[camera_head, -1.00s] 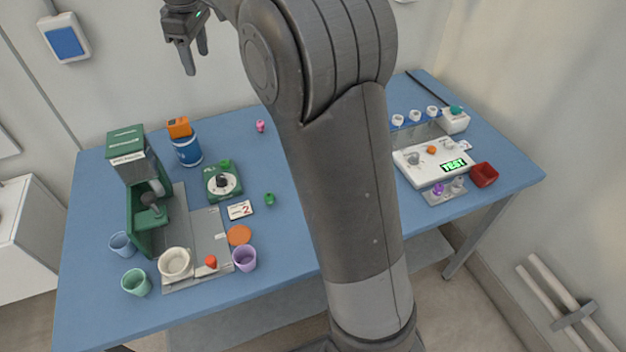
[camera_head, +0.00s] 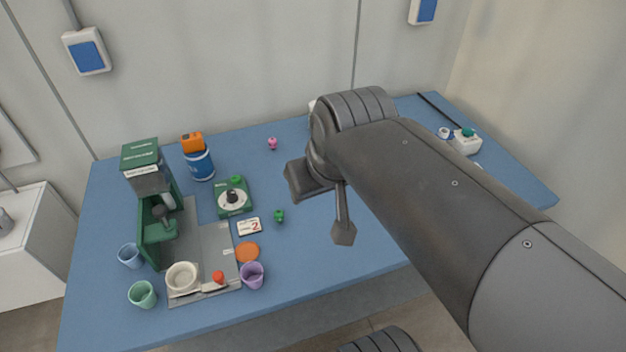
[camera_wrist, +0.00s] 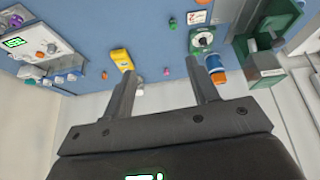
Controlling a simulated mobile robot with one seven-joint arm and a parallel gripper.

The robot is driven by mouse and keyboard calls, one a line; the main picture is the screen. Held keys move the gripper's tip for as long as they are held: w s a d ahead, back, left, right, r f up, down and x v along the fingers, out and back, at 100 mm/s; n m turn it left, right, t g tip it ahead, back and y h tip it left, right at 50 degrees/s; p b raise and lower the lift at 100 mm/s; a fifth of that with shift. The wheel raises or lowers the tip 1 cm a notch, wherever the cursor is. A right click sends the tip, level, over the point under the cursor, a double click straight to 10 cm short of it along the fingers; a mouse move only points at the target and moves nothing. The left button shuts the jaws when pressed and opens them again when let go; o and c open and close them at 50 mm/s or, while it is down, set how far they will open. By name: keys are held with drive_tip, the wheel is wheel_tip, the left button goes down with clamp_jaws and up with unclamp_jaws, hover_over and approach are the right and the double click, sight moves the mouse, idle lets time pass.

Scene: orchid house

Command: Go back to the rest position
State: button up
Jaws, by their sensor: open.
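My gripper (camera_head: 328,200) hangs over the middle of the blue table (camera_head: 300,240) in the head view, with part of it hidden by my own arm. In the wrist view my gripper (camera_wrist: 160,78) shows two fingers spread apart with nothing held between them. Beyond the fingers, the wrist view shows the table (camera_wrist: 150,28), with a yellow object (camera_wrist: 122,59) near the left finger and the blue can (camera_wrist: 213,62) near the right one.
A green machine (camera_head: 142,160), a blue can (camera_head: 200,165) with an orange block (camera_head: 192,142), a green dial device (camera_head: 233,205) and several cups stand at the table's left. My arm covers much of the right side. A white panel (camera_wrist: 38,42) shows in the wrist view.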

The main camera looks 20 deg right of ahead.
drive_tip(key=shift+s+d+f+m, duration=0.2)
drive_tip(key=shift+s+f+m, duration=0.2)
drive_tip(key=shift+s+f, duration=0.6)
